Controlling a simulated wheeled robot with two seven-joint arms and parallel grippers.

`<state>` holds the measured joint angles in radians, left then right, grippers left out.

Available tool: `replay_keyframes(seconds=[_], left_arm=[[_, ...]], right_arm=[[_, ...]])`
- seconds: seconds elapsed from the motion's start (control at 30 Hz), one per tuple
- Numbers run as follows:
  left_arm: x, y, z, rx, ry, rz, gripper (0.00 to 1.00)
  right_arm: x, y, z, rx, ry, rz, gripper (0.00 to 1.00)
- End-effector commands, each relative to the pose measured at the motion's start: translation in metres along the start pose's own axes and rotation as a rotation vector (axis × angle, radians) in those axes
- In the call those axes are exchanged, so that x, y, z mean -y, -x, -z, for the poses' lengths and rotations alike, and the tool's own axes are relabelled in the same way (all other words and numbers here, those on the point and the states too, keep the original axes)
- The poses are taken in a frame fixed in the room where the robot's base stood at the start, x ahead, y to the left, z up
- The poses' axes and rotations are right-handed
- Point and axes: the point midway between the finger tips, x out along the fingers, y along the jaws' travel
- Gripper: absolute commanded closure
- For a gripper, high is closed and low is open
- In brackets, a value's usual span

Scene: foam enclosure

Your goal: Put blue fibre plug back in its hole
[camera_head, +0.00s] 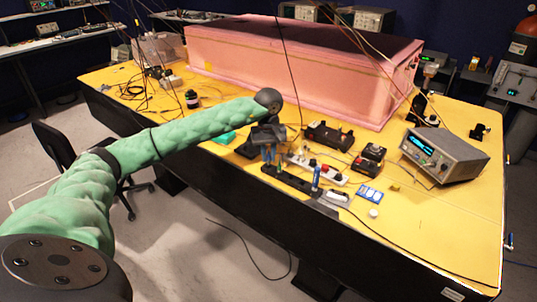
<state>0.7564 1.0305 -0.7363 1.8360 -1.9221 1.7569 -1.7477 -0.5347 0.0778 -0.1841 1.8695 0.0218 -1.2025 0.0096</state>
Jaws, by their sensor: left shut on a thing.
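My left gripper (268,157) reaches in from the left and points down over the front middle of the yellow table (430,215). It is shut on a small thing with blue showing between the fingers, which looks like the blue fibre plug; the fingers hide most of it. Just below is a long black strip (292,182) near the table's front edge. The plug's hole cannot be made out from here. My right gripper is not in view.
A blue upright item (316,177) stands just right of the gripper. A white socket strip (328,173), black boxes (327,136) and a grey meter (443,157) are near. The pink foam enclosure (300,80) fills the table's back. The front right is mostly clear.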

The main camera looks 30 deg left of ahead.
Motion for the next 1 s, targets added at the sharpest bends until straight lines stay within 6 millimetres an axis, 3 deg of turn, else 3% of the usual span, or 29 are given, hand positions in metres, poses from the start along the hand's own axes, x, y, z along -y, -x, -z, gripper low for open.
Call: replay_keyframes(seconds=[1.0], left_arm=[[0.0,-0.017,0.0,0.0,0.0,0.0,1.0]], right_arm=[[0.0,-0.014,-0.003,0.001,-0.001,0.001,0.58]])
